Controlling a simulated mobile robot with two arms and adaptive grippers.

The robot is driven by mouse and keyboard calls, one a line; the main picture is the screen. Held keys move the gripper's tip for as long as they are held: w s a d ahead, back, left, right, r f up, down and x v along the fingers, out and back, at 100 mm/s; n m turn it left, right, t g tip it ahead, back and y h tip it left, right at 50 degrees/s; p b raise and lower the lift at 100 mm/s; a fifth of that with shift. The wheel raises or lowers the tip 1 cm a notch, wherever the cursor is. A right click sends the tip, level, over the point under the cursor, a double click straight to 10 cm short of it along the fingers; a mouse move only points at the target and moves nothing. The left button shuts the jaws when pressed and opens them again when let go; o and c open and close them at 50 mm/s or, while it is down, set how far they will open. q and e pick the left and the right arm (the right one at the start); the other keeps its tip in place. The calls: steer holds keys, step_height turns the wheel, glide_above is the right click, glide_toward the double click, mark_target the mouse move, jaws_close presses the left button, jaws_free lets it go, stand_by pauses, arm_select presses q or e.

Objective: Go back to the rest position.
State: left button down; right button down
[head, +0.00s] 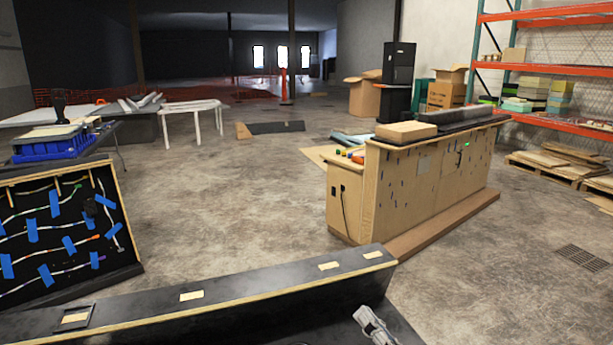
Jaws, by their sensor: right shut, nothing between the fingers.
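My right gripper (374,324) is grey and shows at the bottom edge of the head view, right of centre. It is shut and empty, in front of the long black console (240,305) with its light wooden edge. I cannot tell whether it touches the console's surface. My left gripper is not in view.
A black board (70,235) with cables and blue tape stands at the left. Beyond the console, a wooden counter (415,190) stands to the right. Orange shelving (545,70) and pallets are at the far right. The concrete floor (230,200) in the middle is clear.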

steer(key=w+d+f+m+t+h, duration=0.2)
steer(key=d+f+m+h, duration=0.1)
steer(key=d+m+h, duration=0.8)
steer(key=s+d+f+m+g+h, duration=0.2)
steer(key=s+d+f+m+g, duration=0.1)
steer(key=f+m, duration=0.4)
steer(key=s+d+f+m+g+h, duration=0.1)
steer(key=s+d+f+m+g, duration=0.2)
steer(key=f+m, duration=0.45)
steer(key=s+a+f+m+g+y, duration=0.2)
steer(key=s+a+f+m+g, duration=0.25)
steer(key=s+f, duration=0.4)
steer(key=s+a+f+m+g+y, duration=0.1)
steer(key=s+a+f+m+g, duration=0.35)
steer(key=s, duration=0.65)
step_height(320, 180, down, 26)
steer(key=s+d+n+g, duration=0.2)
steer(key=s+d+f+g, duration=0.1)
steer(key=s+d+f, duration=0.2)
steer(key=s+f, duration=1.3)
steer(key=shift+s, duration=0.4)
